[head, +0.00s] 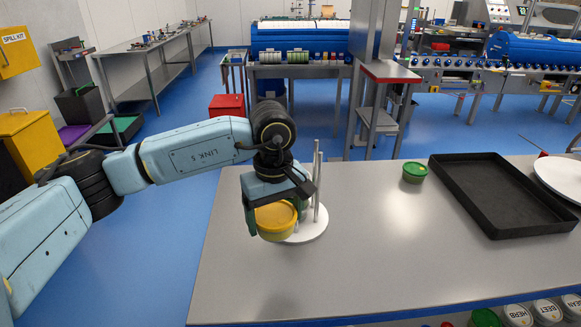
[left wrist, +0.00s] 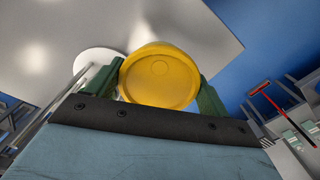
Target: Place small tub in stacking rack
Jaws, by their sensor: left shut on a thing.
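My left gripper (head: 277,220) is shut on a small tub with a yellow lid (head: 276,217), one green finger on each side. In the left wrist view the round yellow lid (left wrist: 160,77) sits between the fingers of the left gripper (left wrist: 159,72). The stacking rack (head: 317,218) has a round white base and upright metal rods. It stands on the table just behind and right of the held tub, which hides part of it. The rack's base (left wrist: 92,60) also shows left of the tub in the left wrist view. My right gripper is not in view.
A small green tub (head: 414,172) stands on the grey table (head: 370,250), left of a black tray (head: 501,193). A white round plate (head: 562,177) is at the far right. The table's middle and front are clear. Several lidded tubs (head: 517,314) show below the front edge.

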